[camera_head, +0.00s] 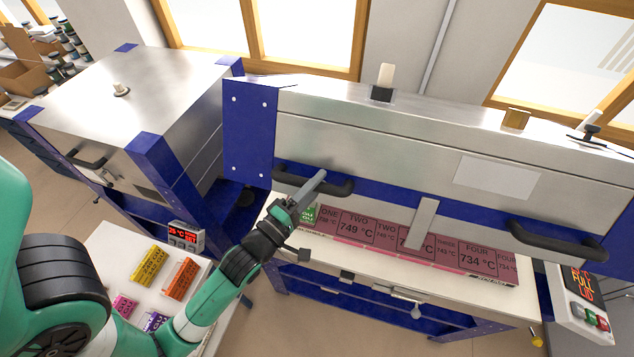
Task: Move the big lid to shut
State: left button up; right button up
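The big lid (375,152) is the long grey metal cover with blue corners on the large kiln. It stands raised, and the kiln's pale bed (440,272) with a row of dark pink labelled tiles (361,229) shows below its front edge. The lid has two black handles, a left one (342,188) and a right one (545,240). My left gripper (314,184) is at the left handle, with a grey finger crossing in front of the bar. Its other finger is hidden, so its opening is unclear. My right gripper is out of view.
A smaller closed kiln (150,88) stands at the left. A white table (115,257) with coloured blocks and a small red display (186,236) is at the lower left. A control box (582,300) stands at the lower right. Windows are behind.

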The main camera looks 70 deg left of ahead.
pick_arm(q)
grip_shut()
dwell(1.1)
